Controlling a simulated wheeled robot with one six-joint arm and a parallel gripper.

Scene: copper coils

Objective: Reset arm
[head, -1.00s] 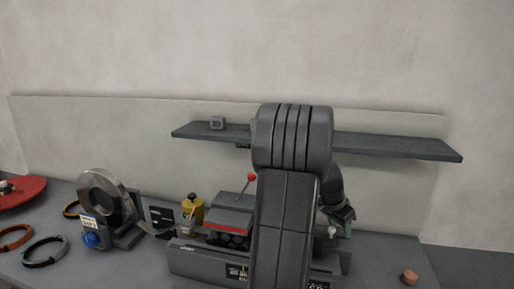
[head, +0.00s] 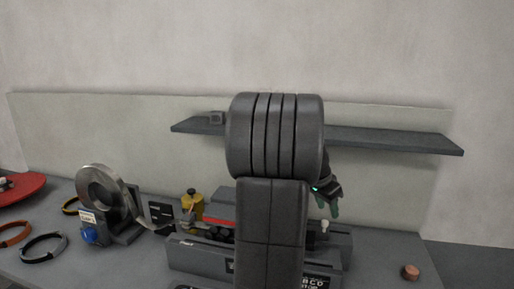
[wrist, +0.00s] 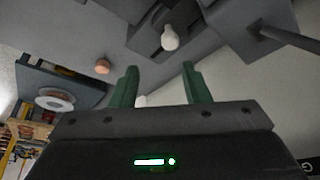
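My gripper (head: 331,205) shows small to the right of my large dark arm link in the head view, over the back of the bench near the grey machine (head: 200,258). In the wrist view, its two green fingers (wrist: 155,88) stand apart with nothing between them. A white knob (wrist: 170,38) lies beyond the fingertips; it also shows in the head view (head: 324,226). My arm hides the middle of the machine.
A dark shelf (head: 400,143) runs along the wall behind my arm. A tape roll on a stand (head: 128,234), a yellow bottle (head: 192,203) and coil rings (head: 43,247) are at left. A copper-coloured cylinder (head: 410,272) stands at right, with bare bench around it.

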